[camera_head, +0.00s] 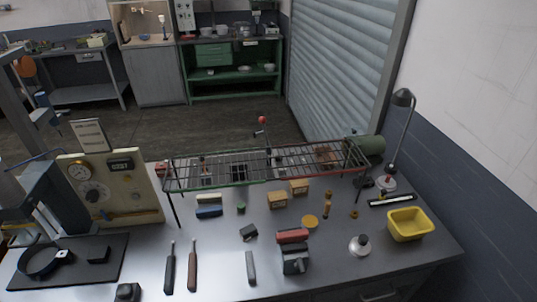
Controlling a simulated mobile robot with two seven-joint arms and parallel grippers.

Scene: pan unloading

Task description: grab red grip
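A short red grip-like piece (292,236) lies on the grey metal workbench, right of the middle of the front part. It lies against or just behind a dark blocky object (295,262); I cannot tell whether the two are joined. A round black pan-like ring (40,260) sits on a black mat (112,272) at the left. Neither of my grippers can be made out in this view.
A wire rack (230,168) on legs spans the back of the bench. A beige gauge panel (140,190) stands left; a yellow bin (407,224) and lamp (404,98) stand right. Tools with dark and brown handles (193,265) lie in front. Several small blocks are scattered mid-bench.

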